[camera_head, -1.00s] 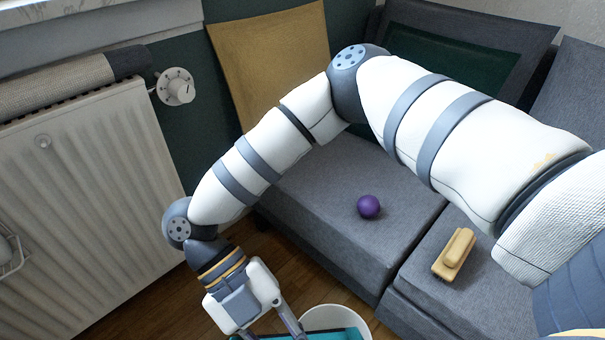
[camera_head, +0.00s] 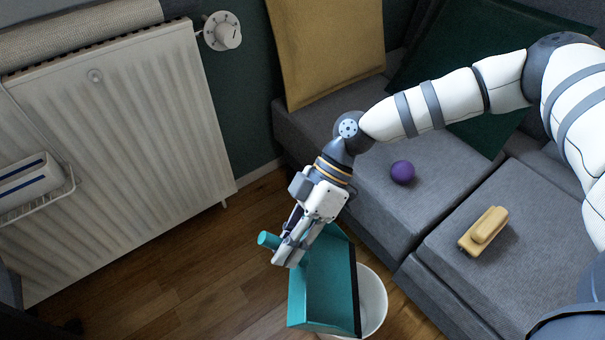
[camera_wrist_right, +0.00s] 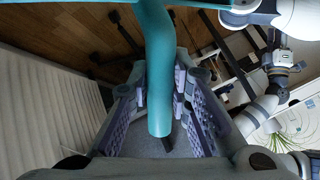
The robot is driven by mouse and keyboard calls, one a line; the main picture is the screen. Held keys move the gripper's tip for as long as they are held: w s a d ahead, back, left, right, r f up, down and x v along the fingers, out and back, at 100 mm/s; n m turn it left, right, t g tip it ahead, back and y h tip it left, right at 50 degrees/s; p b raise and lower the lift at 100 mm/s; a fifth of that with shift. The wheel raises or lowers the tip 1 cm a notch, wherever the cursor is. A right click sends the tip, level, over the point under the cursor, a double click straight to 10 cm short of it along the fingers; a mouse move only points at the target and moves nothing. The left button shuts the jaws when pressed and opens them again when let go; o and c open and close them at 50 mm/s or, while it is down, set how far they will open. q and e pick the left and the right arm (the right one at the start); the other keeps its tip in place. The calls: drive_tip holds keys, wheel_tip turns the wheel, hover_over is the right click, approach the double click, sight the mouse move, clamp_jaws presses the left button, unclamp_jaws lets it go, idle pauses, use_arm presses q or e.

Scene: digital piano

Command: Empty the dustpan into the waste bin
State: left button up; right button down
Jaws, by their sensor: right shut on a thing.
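The teal dustpan (camera_head: 325,285) is in the head view at the bottom middle. Its dark lip faces right and lies across the opening of the white waste bin (camera_head: 375,300) as seen from above. The pan looks tilted, and I can make out no debris on its visible inner face. My right gripper (camera_head: 288,248) is shut on the dustpan's handle (camera_head: 268,240). In the right wrist view the teal handle (camera_wrist_right: 158,60) runs between the gripper's fingers (camera_wrist_right: 160,100). The bin's inside is mostly hidden by the pan. My left arm shows partly in the wrist view, its gripper unclear.
A grey sofa (camera_head: 440,225) stands right of the bin, with a purple ball (camera_head: 402,172) and a yellow brush-like object (camera_head: 484,231) on it. A white radiator (camera_head: 120,160) stands at the left. The wooden floor (camera_head: 215,280) between is clear.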

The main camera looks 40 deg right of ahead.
use_arm(q)
drive_tip(key=shift+g, duration=0.3)
drive_tip(key=f+b, duration=0.1)
drive_tip(key=b, duration=0.1)
drive_tip(key=s+f+b, duration=0.1)
drive_tip(key=f, duration=0.1)
drive_tip(key=f+b, duration=0.1)
drive_tip(key=b, duration=0.1)
drive_tip(key=shift+s+f+b, duration=0.25)
drive_tip(key=shift+f+b, duration=0.1)
use_arm(e)
drive_tip(key=w+a+f+m+g+h, duration=0.2)
drive_tip(key=w+a+f+g+h, duration=0.1)
drive_tip(key=w+a+f+h, duration=0.2)
wheel_tip(320, 180, down, 4)
drive_tip(key=shift+w+a+g, duration=0.2)
drive_tip(key=shift+a+g, duration=0.1)
drive_tip(key=shift+a, duration=0.85)
